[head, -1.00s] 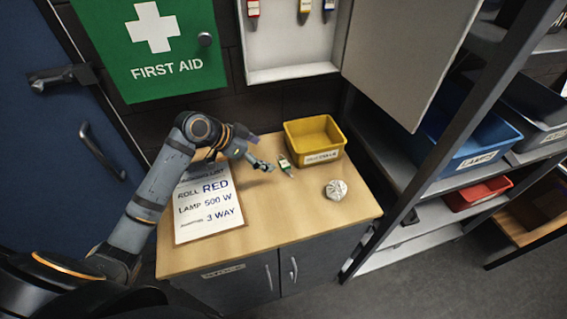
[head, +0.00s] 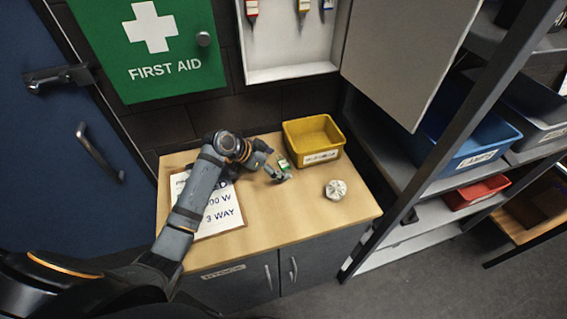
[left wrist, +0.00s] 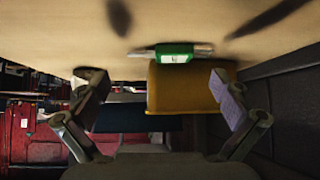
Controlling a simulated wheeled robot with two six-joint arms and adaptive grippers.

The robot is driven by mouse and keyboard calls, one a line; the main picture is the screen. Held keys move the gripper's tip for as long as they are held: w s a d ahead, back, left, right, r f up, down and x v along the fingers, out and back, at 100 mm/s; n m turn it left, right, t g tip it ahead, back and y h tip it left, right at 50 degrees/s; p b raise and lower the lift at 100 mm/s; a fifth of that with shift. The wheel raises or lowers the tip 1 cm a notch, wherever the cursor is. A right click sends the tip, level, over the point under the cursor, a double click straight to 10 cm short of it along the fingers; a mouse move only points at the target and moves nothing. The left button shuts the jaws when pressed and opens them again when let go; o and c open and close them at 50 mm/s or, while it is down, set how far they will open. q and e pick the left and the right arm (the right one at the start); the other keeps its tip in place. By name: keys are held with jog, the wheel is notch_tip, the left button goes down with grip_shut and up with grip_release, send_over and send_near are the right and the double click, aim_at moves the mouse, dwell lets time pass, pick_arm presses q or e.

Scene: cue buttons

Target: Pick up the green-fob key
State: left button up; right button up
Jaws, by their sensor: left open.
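The green-fob key (head: 283,165) lies on the wooden cabinet top, just left of the yellow bin. My left gripper (head: 278,176) is right at it in the head view and partly covers it. In the left wrist view the green fob (left wrist: 174,52) shows with metal at both ends, ahead of and between the two open fingers of my left gripper (left wrist: 165,90). Nothing is between the fingers, and I cannot tell whether a finger touches the key. My right gripper is not in view.
The yellow bin (head: 291,132) stands behind the key. A round silvery object (head: 336,190) lies to the right on the cabinet top (head: 290,225). A paper list (head: 226,226) lies under my left arm. Open wall key cabinet (head: 285,40) is above; shelving (head: 437,185) stands at right.

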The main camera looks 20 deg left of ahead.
aim_at(284, 166)
pick_arm(q)
jog(key=shift+x, duration=1.25)
jog(key=shift+d+f, duration=0.15)
jog(key=shift+d, duration=0.05)
jog(key=shift+a, duration=0.1)
jog(key=c, duration=1.1)
jog(key=shift+o, duration=0.2)
